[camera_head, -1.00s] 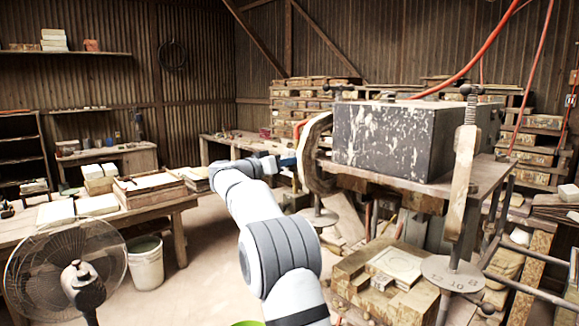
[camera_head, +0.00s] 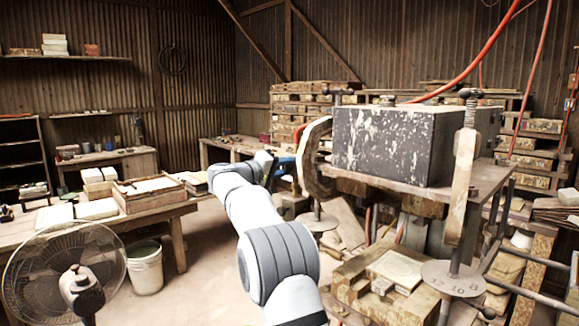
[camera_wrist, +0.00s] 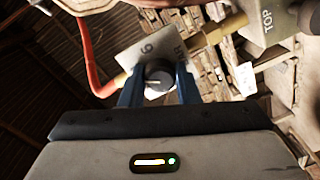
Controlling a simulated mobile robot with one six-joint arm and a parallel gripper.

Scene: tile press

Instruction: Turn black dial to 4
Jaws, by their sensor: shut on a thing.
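The rest of the scale is hidden or too small to read. In the head view my gripper (camera_head: 286,163) is at the left of the press wheel, and the dial cannot be made out.
The press (camera_head: 392,143), with its dark block and large wooden wheel (camera_head: 314,157), stands close to the right of my gripper. A red hose (camera_wrist: 90,65) runs beside the plate. A fan (camera_head: 65,280), bucket (camera_head: 146,270) and worktable (camera_head: 176,211) are at the left.

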